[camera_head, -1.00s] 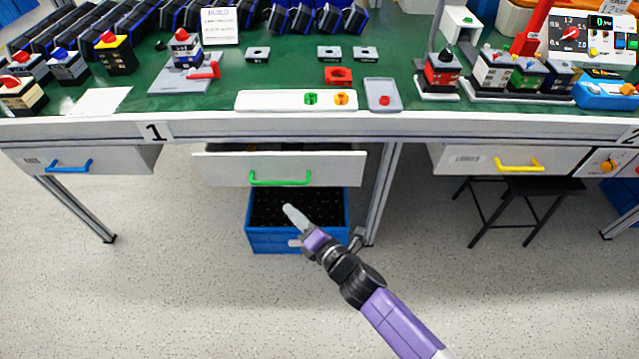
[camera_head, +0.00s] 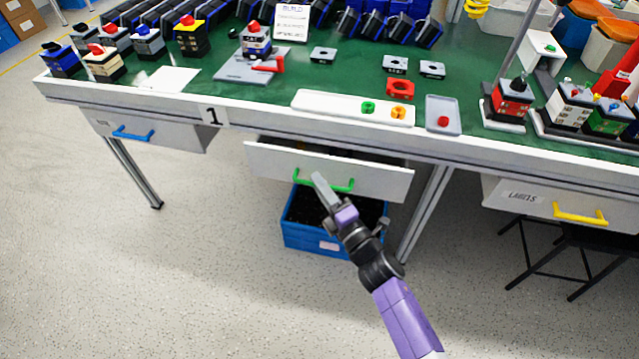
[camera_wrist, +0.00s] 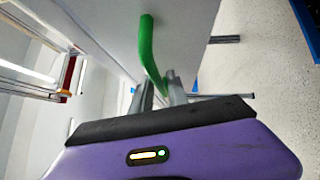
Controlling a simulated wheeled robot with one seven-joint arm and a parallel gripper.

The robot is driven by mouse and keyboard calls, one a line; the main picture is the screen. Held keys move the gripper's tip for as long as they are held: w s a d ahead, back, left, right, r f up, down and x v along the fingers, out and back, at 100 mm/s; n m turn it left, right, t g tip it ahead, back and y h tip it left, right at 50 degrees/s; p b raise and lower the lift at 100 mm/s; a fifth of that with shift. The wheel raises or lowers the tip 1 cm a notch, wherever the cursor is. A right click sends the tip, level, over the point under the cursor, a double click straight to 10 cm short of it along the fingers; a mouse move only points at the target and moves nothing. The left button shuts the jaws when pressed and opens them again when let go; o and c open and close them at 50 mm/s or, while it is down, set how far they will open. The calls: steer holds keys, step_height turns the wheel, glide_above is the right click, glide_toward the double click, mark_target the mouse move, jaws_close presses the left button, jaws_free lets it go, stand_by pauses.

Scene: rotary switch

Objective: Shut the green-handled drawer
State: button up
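The drawer with the green handle (camera_head: 335,187) is partly open under the bench. Its white front (camera_head: 385,180) stands out from the bench edge, and a dark strip of its inside shows above it. My gripper (camera_head: 318,179) is in front of the drawer, overlapping the left half of the handle. In the wrist view, the green handle (camera_wrist: 148,45) runs down towards the gap between my two grey fingertips (camera_wrist: 160,88). The fingers are apart. I cannot tell whether they touch the handle.
A blue crate (camera_head: 305,240) stands on the floor below the drawer, behind my arm. A blue-handled drawer (camera_head: 150,132) is to the left and a yellow-handled drawer (camera_head: 545,205) to the right. A bench leg (camera_head: 425,212) stands right of the crate. Open floor lies in front.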

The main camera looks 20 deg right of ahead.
steer(key=shift+w, duration=0.2)
jaws_close()
stand_by(1.4)
